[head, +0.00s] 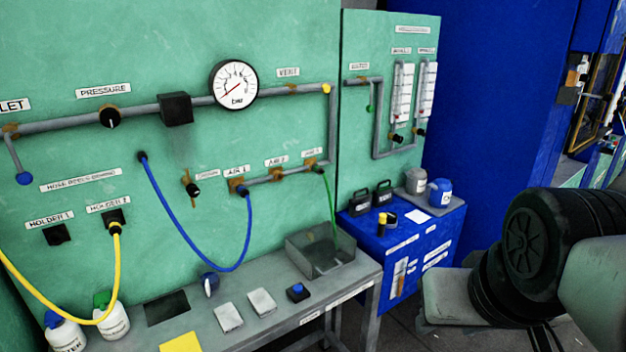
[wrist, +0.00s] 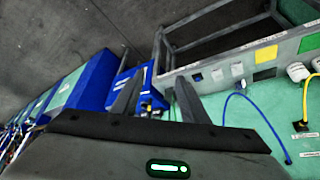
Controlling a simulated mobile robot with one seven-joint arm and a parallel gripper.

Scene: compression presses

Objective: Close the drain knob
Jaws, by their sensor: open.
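I cannot tell for sure which knob is the drain knob, because the small labels are too blurred to read. A small black knob (head: 194,189) on a brass fitting sits on the green panel (head: 70,140), left of the AIR 1 outlet. A green hose (head: 329,205) hangs from the rightmost outlet (head: 318,168) on the lower pipe and drops into a grey basin (head: 320,262). My gripper (wrist: 157,76) is open in the wrist view, with nothing between its fingers. It is apart from the panel and its knobs.
A grey bench (head: 250,318) runs below the panel with white pads and a black-and-blue button box (head: 298,292). A blue hose (head: 178,215) and a yellow hose (head: 50,311) loop in front. A blue cabinet (head: 405,243) stands right of the bench. Floor beside it looks clear.

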